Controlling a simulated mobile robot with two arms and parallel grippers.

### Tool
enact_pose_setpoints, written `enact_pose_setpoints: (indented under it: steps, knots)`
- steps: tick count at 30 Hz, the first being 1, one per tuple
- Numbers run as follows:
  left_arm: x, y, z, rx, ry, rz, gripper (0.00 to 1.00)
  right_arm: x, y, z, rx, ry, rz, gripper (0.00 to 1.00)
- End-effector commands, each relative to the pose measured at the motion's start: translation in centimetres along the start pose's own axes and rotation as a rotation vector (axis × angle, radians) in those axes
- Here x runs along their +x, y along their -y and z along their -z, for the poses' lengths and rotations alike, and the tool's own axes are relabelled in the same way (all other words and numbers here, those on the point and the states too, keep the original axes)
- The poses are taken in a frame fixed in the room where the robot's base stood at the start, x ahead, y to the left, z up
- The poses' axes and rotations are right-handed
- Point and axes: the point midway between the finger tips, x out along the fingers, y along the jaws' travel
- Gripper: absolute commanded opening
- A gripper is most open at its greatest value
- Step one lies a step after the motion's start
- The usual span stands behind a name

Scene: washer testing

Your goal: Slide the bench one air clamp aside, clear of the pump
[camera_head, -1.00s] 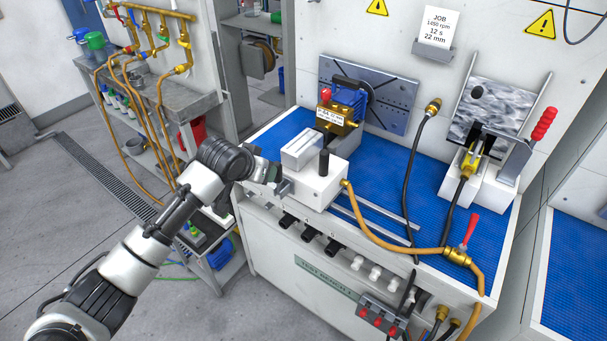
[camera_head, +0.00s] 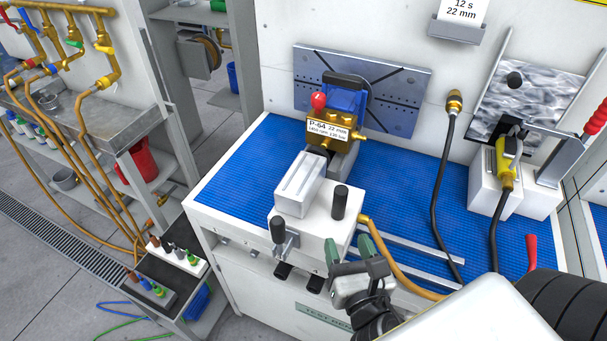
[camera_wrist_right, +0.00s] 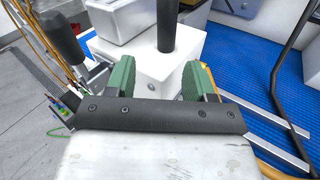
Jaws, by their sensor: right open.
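The air clamp (camera_head: 310,228) is a white block with a grey jaw block (camera_head: 299,184) on top and two black posts. It sits at the bench's front edge, in front of the pump; contact between them is unclear. The pump (camera_head: 334,128) is brass and blue with a red knob and a white label. My right gripper (camera_head: 350,247), with green fingers, is open and empty by the clamp's front right side. In the right wrist view the open fingers (camera_wrist_right: 161,78) point at the clamp's white body (camera_wrist_right: 150,66), around no part of it that I can make out. My left gripper is out of view.
Metal rails (camera_head: 410,243) run right from the clamp along the blue bench mat (camera_head: 395,190). An orange hose (camera_head: 385,255) leaves the clamp's right side. A black hose (camera_head: 437,190) hangs behind the rails. A white fixture (camera_head: 535,190) stands at the right.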

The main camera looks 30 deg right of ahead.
Motion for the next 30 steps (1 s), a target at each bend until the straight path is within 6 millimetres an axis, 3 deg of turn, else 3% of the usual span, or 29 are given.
enact_pose_setpoints:
  steps: [1,5,13,15,24,30]
  knots:
    - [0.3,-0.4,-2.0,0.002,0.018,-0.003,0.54,-0.3,0.4,-1.1,-0.043,0.028,0.012,0.54]
    - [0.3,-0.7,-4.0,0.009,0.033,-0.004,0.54,-0.4,0.7,-2.8,-0.104,0.064,0.028,0.54]
    - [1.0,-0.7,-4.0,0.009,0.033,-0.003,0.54,2.5,0.7,-3.1,-0.108,0.071,0.024,0.54]
    - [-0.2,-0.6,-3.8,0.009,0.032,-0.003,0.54,4.0,0.7,-3.6,-0.108,0.068,0.026,0.54]
    - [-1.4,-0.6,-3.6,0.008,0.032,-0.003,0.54,8.9,0.9,-3.6,-0.105,0.065,0.027,0.54]
    - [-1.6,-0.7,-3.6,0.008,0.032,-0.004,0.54,10.1,0.9,-3.5,-0.104,0.064,0.027,0.54]
